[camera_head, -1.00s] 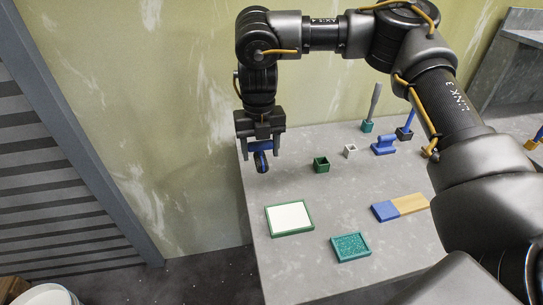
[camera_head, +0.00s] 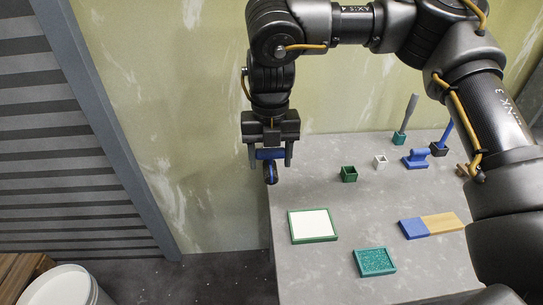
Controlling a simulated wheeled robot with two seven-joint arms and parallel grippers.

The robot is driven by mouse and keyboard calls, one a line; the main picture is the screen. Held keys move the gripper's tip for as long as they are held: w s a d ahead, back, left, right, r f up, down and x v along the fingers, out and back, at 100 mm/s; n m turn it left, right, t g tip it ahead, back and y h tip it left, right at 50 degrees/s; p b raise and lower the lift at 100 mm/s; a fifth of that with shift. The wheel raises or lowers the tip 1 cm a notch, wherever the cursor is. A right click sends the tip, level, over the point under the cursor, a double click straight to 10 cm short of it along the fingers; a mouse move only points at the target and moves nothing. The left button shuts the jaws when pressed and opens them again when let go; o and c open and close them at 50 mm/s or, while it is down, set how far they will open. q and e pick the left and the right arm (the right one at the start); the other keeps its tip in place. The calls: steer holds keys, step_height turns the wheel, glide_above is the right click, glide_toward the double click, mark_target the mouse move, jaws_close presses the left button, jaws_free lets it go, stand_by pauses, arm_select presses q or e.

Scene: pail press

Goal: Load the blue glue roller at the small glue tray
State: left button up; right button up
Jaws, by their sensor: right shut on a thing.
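My right gripper (camera_head: 270,161) points down and is shut on the blue glue roller (camera_head: 270,174). It holds the roller in the air by the table's far left edge, beyond the trays in the picture. A green-rimmed tray (camera_head: 291,226) with a flat white surface lies at the table's left. A smaller teal tray (camera_head: 374,271) with a speckled teal inside lies nearer and to its right. I cannot tell for sure which is the glue tray. The roller is apart from both. My left gripper is out of view.
The grey table (camera_head: 350,205) also bears a dark green cup (camera_head: 348,174), a small white cup (camera_head: 380,161), a blue handled tool (camera_head: 416,159), a blue-and-wood block (camera_head: 432,225) and brushes in holders at the back. A white bucket (camera_head: 65,288) stands at lower left.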

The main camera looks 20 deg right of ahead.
steer(key=m, duration=0.3)
steer(key=shift+s+d+f, duration=0.1)
steer(key=shift+d, duration=0.3)
steer(key=m, duration=0.3)
steer(key=d+m, duration=0.1)
steer(key=m, duration=0.1)
steer(key=shift+s+f, duration=0.15)
steer(key=shift+s, duration=0.1)
steer(key=d+m, duration=0.1)
steer(key=m, duration=0.6)
steer(key=s+d+f+m, duration=0.1)
steer(key=d+m, duration=0.1)
steer(key=m, duration=0.5)
steer(key=s+d+m, duration=0.1)
steer(key=m, duration=0.6)
steer(key=shift+s+d+f+m, duration=0.15)
steer(key=shift+d+f+m, duration=0.05)
steer(key=shift+d+m, duration=0.1)
steer(key=shift+s, duration=0.15)
